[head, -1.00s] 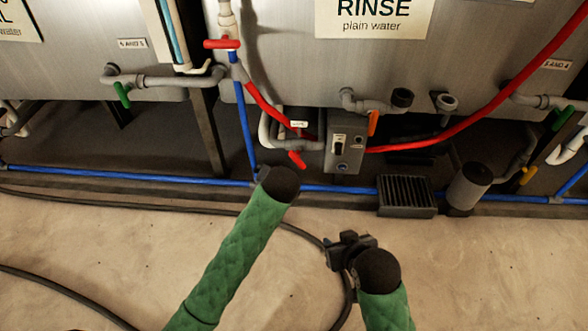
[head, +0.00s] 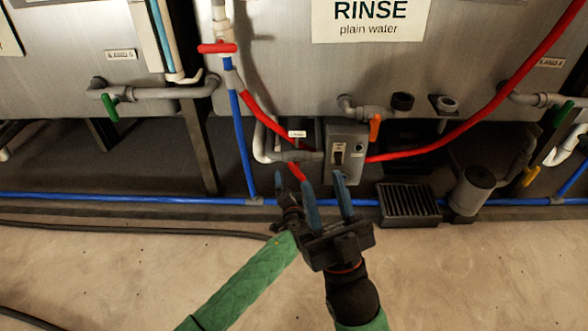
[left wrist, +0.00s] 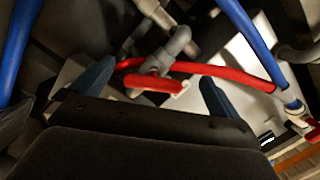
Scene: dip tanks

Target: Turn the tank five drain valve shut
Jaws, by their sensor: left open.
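A valve with a red lever handle (head: 298,172) sits on the grey pipe (head: 263,150) under the RINSE tank (head: 440,65). The handle slants down off the pipe. A small white tag (head: 297,134) is above it, too small to read. My left gripper (head: 287,195) is just below the handle, partly hidden by my right gripper. In the left wrist view my left gripper (left wrist: 155,80) is open, and the red handle (left wrist: 153,83) shows between its blue fingers, not gripped. My right gripper (head: 325,182) is open and empty, right of the handle, in front of the grey switch box.
The grey switch box (head: 345,153) is close right of the valve. A red hose (head: 440,142) and blue pipes (head: 120,199) run nearby. An orange-handled valve (head: 375,127), a floor grate (head: 408,204) and a grey cylinder (head: 470,190) are to the right.

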